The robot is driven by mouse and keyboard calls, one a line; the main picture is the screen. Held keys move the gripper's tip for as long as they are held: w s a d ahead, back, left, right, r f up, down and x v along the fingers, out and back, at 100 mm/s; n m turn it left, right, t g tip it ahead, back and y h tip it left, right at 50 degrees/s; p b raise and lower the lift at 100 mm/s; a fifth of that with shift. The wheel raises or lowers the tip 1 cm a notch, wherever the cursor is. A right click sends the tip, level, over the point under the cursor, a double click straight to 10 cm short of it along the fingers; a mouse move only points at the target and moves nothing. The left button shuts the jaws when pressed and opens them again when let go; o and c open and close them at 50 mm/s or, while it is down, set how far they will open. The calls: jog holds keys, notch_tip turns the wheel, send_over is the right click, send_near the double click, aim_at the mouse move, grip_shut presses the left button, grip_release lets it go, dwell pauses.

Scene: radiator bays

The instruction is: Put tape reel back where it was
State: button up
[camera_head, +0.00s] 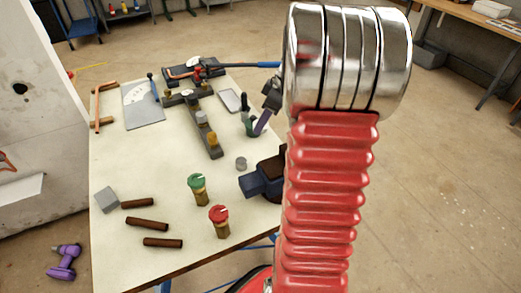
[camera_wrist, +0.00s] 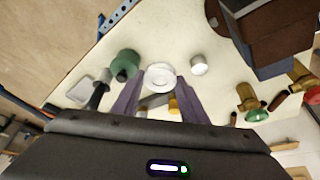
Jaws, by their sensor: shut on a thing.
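The tape reel (camera_wrist: 158,76) is a white ring between the tips of my gripper (camera_wrist: 160,80) in the wrist view. My gripper is shut on it, with one purple-grey finger on each side. I cannot tell whether the reel touches the white worktop or is held just above it. In the head view part of my gripper (camera_head: 263,121) shows near the table's right edge, left of my red arm. The reel cannot be made out there.
A green holder (camera_wrist: 124,64) and a grey cylinder (camera_wrist: 198,64) stand on either side of the reel. A blue vise (camera_head: 262,183) sits at the right edge. Green-topped (camera_head: 197,187) and red-topped (camera_head: 219,219) valves stand in front. The worktop's (camera_head: 130,177) left middle is clear.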

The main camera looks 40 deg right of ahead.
jog(key=shift+f, duration=3.05)
jog(key=shift+f, duration=1.85)
jog(key=shift+f, duration=0.1)
jog(key=o, duration=0.8)
jog(key=v, duration=1.2)
